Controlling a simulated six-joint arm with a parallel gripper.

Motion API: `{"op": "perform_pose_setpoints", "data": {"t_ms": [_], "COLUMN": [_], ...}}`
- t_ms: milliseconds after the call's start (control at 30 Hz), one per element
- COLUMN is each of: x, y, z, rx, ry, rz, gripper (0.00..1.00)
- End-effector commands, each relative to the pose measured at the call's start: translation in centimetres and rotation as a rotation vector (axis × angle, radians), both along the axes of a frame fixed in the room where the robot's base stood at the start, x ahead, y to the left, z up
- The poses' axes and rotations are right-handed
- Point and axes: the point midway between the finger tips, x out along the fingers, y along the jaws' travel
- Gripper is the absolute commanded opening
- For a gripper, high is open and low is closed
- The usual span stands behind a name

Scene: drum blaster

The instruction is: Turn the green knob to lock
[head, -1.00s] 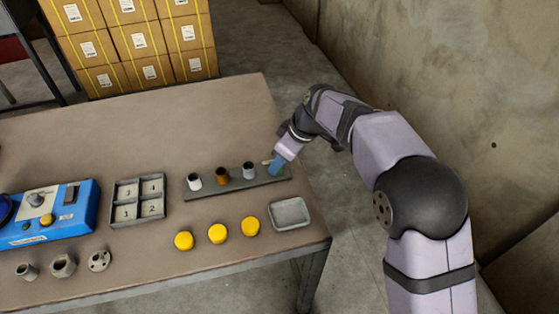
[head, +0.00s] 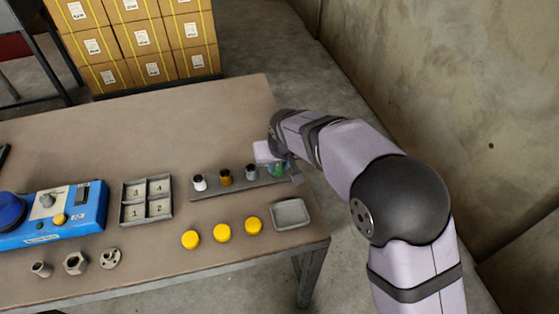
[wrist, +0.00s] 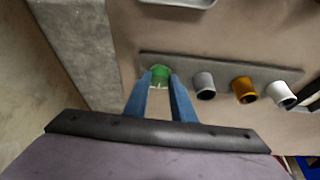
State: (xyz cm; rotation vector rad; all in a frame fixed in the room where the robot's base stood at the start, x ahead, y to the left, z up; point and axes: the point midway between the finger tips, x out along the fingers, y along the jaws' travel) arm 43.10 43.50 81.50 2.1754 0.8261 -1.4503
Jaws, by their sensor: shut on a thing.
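The green knob (head: 277,170) is at the right end of a narrow grey rail (head: 213,190) on the table. It also shows in the wrist view (wrist: 160,72), between the two blue fingertips. My gripper (wrist: 159,80) is shut on the green knob, with one finger on each side. In the head view my gripper (head: 275,165) covers part of the knob, and its fingers are hard to see. I cannot tell the knob's turn angle or any lock mark.
White (head: 199,183), orange (head: 225,177) and grey (head: 251,173) cylinders stand along the same rail. A grey tray (head: 290,228), yellow caps (head: 222,232), a numbered sorter (head: 130,213) and a blue box (head: 75,222) lie nearby. The table's right edge is close.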

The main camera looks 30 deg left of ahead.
Motion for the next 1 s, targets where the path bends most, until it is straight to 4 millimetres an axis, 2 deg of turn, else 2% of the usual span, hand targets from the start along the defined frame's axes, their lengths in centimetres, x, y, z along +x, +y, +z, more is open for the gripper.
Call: {"op": "perform_pose_setpoints", "data": {"t_ms": [600, 1000], "x": [-0.3, -0.37], "y": [0.56, 0.66], "z": [-0.17, -0.15], "rx": [-0.001, -0.003], "ry": [0.001, 0.003], "rz": [-0.55, -0.724], "gripper": [0.0, 0.0]}}
